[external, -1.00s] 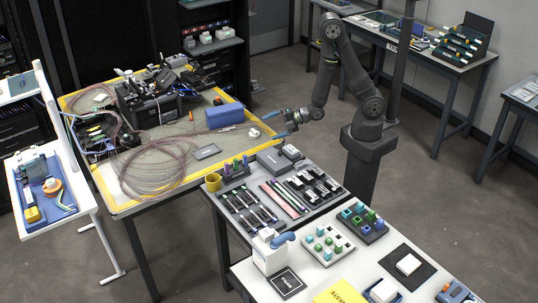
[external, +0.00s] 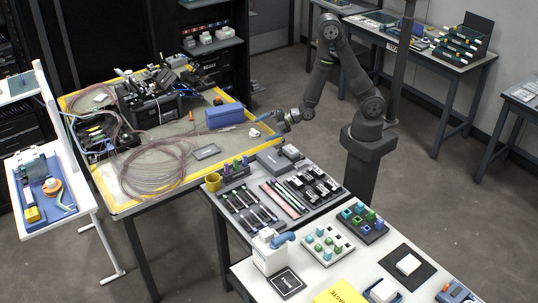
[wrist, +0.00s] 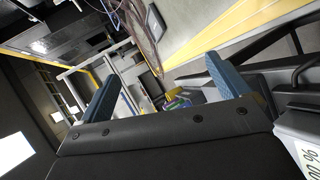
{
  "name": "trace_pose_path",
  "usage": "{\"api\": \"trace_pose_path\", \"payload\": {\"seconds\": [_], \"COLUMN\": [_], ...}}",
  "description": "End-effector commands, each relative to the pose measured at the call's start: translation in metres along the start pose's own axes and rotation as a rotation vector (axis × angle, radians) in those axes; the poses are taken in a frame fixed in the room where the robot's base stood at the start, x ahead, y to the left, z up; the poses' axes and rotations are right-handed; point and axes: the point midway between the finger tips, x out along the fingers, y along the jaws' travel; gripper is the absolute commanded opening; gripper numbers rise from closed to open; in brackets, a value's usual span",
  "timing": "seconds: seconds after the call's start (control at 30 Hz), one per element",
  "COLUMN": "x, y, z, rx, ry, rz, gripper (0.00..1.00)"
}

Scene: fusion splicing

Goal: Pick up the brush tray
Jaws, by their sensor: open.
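A dark tray (external: 226,206) holding a row of slim, brush-like tools lies on the grey bench at the centre of the external view. It looks like the brush tray, but the tools are too small to identify for certain. My gripper (external: 266,127) is above and behind it, near the right edge of the yellow-bordered table. In the wrist view my gripper (wrist: 161,67) shows two blue fingers spread wide with nothing held between them. The brush tray cannot be made out in the wrist view.
Beside the tray are pink rods (external: 284,199), a black tray of white-topped parts (external: 313,185), a yellow cup (external: 213,181) and a stand of coloured items (external: 235,170). A grey box (external: 272,160) lies behind. A blue case (external: 225,116) stands left of my gripper.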

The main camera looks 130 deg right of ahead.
Motion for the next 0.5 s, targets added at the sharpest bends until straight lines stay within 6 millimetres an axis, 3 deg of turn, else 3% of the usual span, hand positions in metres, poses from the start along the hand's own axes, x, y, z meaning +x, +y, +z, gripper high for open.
{"api": "trace_pose_path", "payload": {"seconds": [0.03,0.2,0.5], "x": [0.020,0.084,0.162], "y": [0.006,0.023,0.071], "z": [0.004,0.015,0.022], "rx": [0.040,0.220,0.561], "ry": [-0.015,-0.076,-0.170], "rz": [-0.026,-0.158,-0.392], "gripper": [0.94,0.94,0.94]}}
